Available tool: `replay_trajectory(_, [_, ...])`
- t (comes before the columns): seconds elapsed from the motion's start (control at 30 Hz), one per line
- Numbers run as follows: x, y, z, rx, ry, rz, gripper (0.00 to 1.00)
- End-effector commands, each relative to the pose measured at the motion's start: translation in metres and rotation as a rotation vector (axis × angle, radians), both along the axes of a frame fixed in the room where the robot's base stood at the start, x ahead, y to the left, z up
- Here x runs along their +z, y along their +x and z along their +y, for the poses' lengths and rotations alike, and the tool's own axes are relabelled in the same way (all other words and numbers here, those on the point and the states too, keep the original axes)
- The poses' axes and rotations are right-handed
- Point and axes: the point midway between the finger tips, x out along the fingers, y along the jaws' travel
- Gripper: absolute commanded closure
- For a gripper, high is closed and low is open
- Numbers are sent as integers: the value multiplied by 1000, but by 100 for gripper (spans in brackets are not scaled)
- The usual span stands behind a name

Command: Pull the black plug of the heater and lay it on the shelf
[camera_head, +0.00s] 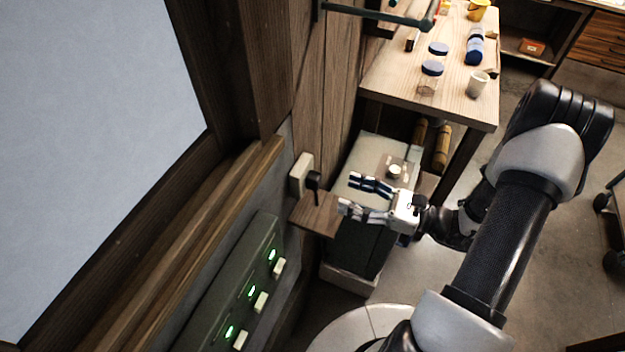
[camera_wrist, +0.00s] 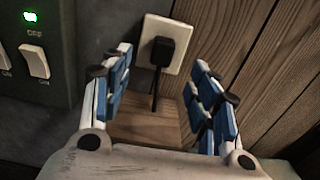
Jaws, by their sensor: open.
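The black plug (camera_wrist: 162,51) sits in a pale wall socket (camera_wrist: 178,35), with its black cord hanging below it. In the head view the plug (camera_head: 314,180) sticks out from the socket (camera_head: 301,172) toward my gripper. A small wooden shelf (camera_head: 318,214) is fixed just below the socket; its bare top (camera_wrist: 150,131) also shows in the wrist view. My gripper (camera_head: 352,193) is open and empty, its blue-padded fingers pointing at the wall. In the wrist view the plug lies beyond and between the fingertips (camera_wrist: 162,70), apart from them.
A green switch panel (camera_head: 240,285) with lit green lamps and white switches is on the wall left of the socket. A wooden table (camera_head: 440,75) with jars and cups stands at the back. A pale-topped box (camera_head: 375,150) stands behind my gripper.

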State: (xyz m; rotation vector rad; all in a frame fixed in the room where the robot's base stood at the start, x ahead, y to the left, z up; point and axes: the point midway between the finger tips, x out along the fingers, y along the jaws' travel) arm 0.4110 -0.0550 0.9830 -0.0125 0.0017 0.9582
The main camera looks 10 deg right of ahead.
Motion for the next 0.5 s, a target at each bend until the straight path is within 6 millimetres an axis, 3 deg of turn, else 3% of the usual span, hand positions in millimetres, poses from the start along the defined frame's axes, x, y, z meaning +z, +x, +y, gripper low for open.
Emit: replay_trajectory(0.5, [-3, 3, 0, -15, 12, 4, 45])
